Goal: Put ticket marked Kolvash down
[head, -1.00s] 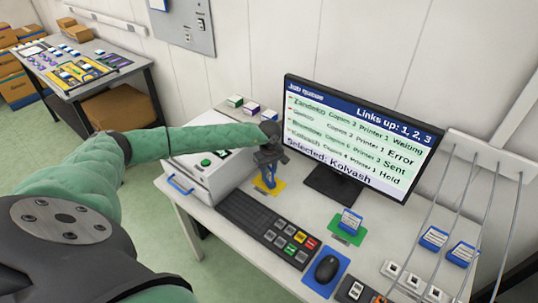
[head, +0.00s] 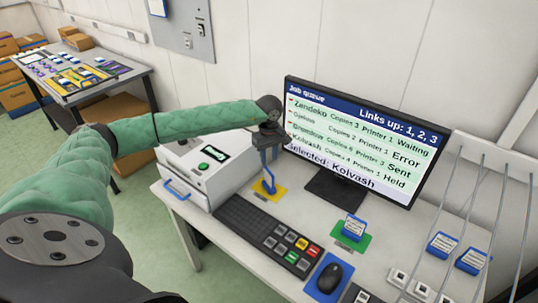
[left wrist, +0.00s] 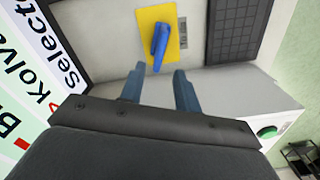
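The blue ticket (left wrist: 160,46) lies beyond the fingertips there, on the yellow pad (left wrist: 178,22). The monitor (head: 358,139) reads "Selected: Kolvash" and lists Kolvash as Held. My right gripper is out of view.
Another ticket (head: 353,227) stands on a green pad (head: 340,241). Two more tickets (head: 441,245) (head: 471,261) are by thin cables at right. A keyboard (head: 262,231) and mouse (head: 329,277) are in front. A white machine (head: 198,174) stands at left.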

